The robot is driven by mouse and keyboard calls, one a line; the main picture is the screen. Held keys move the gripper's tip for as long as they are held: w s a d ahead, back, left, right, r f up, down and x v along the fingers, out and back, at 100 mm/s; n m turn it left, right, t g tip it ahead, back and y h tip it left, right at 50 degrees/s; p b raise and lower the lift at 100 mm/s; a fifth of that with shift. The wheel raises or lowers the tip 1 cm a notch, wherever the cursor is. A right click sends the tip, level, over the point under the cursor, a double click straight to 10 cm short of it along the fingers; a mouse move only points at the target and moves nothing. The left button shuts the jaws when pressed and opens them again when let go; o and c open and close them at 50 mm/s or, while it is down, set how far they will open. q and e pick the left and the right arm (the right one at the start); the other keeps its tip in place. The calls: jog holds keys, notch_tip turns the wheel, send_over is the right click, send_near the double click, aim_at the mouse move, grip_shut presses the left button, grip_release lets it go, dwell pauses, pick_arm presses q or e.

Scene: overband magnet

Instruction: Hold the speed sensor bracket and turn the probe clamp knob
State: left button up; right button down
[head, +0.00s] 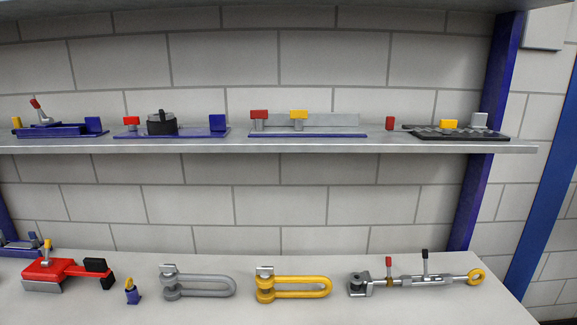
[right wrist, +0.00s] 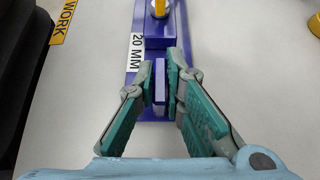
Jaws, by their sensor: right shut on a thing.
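In the right wrist view, a blue bracket (right wrist: 180,28) with a "20 MM" label lies on the pale surface; I take it for the speed sensor bracket. My right gripper (right wrist: 161,73), with teal pads, is shut on the bracket's upright blue tab (right wrist: 160,92). A yellow part (right wrist: 159,9) stands on the bracket beyond the fingertips, cut off by the top edge; I cannot tell if it is the clamp knob. In the head view, a blue fixture with a yellow-topped post (head: 22,247) sits at the far left, partly cut off. My left gripper is not in view.
A red clamp tool (head: 45,268), a grey shackle (head: 200,282), a yellow shackle (head: 292,282) and a turnbuckle (head: 420,280) lie on the bench. A shelf (head: 300,150) above holds several fixtures. A black object with a yellow "WORK" label (right wrist: 62,22) is left of the bracket.

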jog(key=c, duration=1.6)
grip_release()
jog(key=w+v, duration=0.1)
jog(key=v, duration=1.1)
notch_tip(320, 180, up, 8)
jog(key=p, duration=0.4)
jog(key=shift+s, duration=0.45)
